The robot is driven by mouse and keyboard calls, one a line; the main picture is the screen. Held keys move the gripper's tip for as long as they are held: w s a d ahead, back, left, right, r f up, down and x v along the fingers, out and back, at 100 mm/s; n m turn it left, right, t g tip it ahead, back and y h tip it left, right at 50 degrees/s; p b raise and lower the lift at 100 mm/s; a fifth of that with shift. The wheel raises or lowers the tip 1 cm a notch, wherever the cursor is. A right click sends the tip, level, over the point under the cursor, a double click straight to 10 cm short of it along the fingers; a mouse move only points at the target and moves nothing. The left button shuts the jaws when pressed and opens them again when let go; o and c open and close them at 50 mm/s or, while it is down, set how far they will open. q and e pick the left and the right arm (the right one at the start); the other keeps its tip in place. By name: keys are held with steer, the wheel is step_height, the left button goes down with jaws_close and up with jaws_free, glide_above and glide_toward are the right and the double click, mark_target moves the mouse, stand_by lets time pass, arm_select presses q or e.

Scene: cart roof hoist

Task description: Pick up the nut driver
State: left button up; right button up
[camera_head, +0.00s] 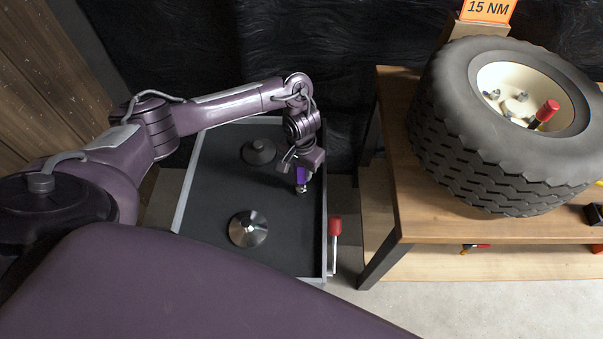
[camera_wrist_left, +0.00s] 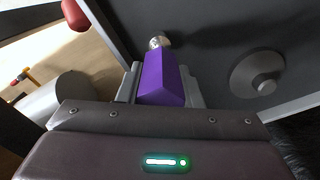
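A tool with a purple handle (camera_wrist_left: 160,78) and a round silver tip, which looks like the nut driver, points down over the dark cart tray (camera_head: 215,190). My left gripper (camera_head: 301,171) is at its handle, over the right side of the tray. In the left wrist view the grey fingers lie close against both sides of the purple handle, with no clear gap. The silver tip (camera_head: 301,189) shows below the fingers; I cannot tell whether it touches the tray. My right gripper is not in view.
A shiny metal cone (camera_head: 248,228) and a dark round piece (camera_head: 258,151) sit on the tray. A red-handled lever (camera_head: 335,226) stands at the tray's right side. Further right, a wooden bench (camera_head: 425,215) carries a large tyre (camera_head: 480,160) with a red-handled tool (camera_head: 544,113) in its hub.

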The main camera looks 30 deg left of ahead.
arm_select(q)
jaws_close()
steer(key=shift+r, duration=0.1)
